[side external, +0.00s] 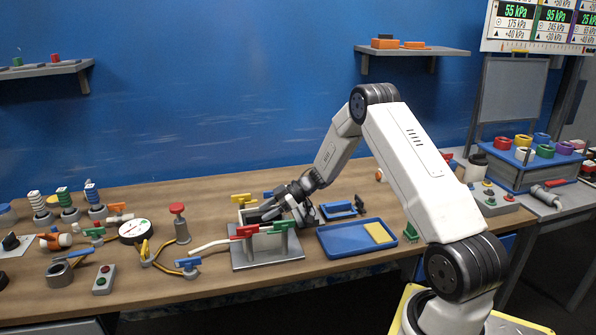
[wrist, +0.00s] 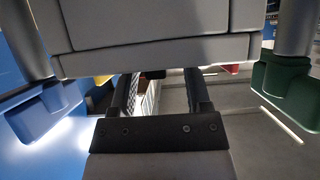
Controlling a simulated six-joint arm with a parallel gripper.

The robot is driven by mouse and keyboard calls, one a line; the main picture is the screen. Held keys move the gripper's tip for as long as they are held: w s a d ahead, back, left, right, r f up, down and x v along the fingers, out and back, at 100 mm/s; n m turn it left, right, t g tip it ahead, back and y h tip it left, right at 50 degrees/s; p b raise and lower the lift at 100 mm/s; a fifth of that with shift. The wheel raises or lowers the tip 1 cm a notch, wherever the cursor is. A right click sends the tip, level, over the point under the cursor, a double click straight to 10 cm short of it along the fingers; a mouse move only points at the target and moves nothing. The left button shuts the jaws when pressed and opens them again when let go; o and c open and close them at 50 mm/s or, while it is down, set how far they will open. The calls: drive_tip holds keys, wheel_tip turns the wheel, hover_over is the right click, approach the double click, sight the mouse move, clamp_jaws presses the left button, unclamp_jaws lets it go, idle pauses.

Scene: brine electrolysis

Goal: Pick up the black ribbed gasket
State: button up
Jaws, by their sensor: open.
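In the side external view, my gripper (side external: 262,213) is low over the grey cell stand (side external: 268,262), among its coloured valve handles. In the wrist view, my gripper (wrist: 159,82) shows as two dark fingers with a gap between them, so it is open. A small dark piece (wrist: 154,74) shows near the fingertips, under a grey block; I cannot tell whether it is the black ribbed gasket. I cannot pick out the gasket for certain in either view; my gripper and the stand hide much of that spot.
Red (side external: 243,231) and green (side external: 281,227) handles stand at the front of the cell, a yellow handle (side external: 241,199) behind. A blue tray (side external: 343,239) with a yellow pad lies to the right. A round gauge (side external: 132,231) and a red-topped post (side external: 178,225) stand to the left.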

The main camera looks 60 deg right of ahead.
drive_tip(key=shift+x, duration=1.1)
clamp_jaws()
